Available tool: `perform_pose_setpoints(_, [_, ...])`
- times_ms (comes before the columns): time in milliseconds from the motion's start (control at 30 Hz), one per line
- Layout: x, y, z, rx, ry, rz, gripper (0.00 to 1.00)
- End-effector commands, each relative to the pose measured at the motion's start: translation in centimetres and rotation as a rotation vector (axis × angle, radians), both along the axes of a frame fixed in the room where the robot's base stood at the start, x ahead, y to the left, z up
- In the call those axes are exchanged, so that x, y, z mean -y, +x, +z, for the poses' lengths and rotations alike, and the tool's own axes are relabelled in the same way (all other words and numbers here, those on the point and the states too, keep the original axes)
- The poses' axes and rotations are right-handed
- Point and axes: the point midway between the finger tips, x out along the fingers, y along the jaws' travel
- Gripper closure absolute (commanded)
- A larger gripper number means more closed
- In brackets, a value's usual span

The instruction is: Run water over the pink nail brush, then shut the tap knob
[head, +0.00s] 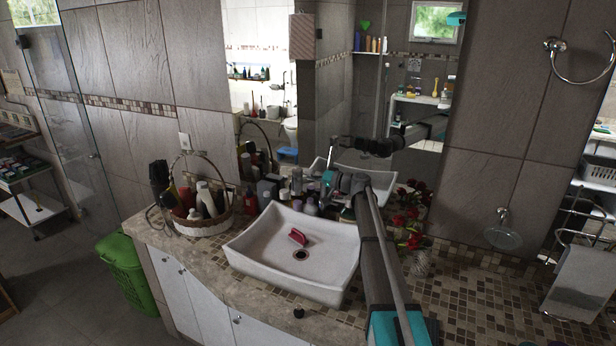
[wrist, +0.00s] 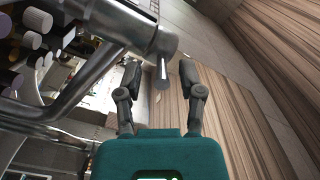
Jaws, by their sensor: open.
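The pink nail brush (head: 298,237) lies in the white basin (head: 258,262), just behind the dark drain hole. I see no clear water stream on it. In the wrist view my gripper (wrist: 160,72) is open, with its two dark fingers apart. The metal tap (wrist: 95,65) reaches in from the left, and its knob with a short lever (wrist: 163,70) shows between the fingertips. I cannot tell whether either finger touches it. In the head view my arm reaches over the basin's right side to its back edge and hides most of the tap.
A wicker basket (head: 205,226) with bottles stands left of the basin. Several bottles and jars (head: 268,188) crowd behind it. Red flowers (head: 412,218) stand right of my arm. The mosaic counter (head: 480,285) is clear farther right. A mirror rises behind.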

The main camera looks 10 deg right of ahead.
Motion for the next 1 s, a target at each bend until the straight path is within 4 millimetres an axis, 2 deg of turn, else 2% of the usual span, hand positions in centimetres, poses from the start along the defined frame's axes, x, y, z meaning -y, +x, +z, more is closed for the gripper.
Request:
perform_pose_setpoints(167, [0.4, -0.3, 0.0, 0.0, 0.0, -0.001, 0.5])
perform_pose_setpoints(367, [1.7, -1.3, 0.0, 0.0, 0.0, -0.001, 0.5])
perform_pose_setpoints(800, [7.3, -5.1, 0.0, 0.0, 0.0, -0.001, 0.5])
perform_pose_setpoints(1000, [9.1, -6.3, 0.0, 0.0, 0.0, 0.0, 0.5])
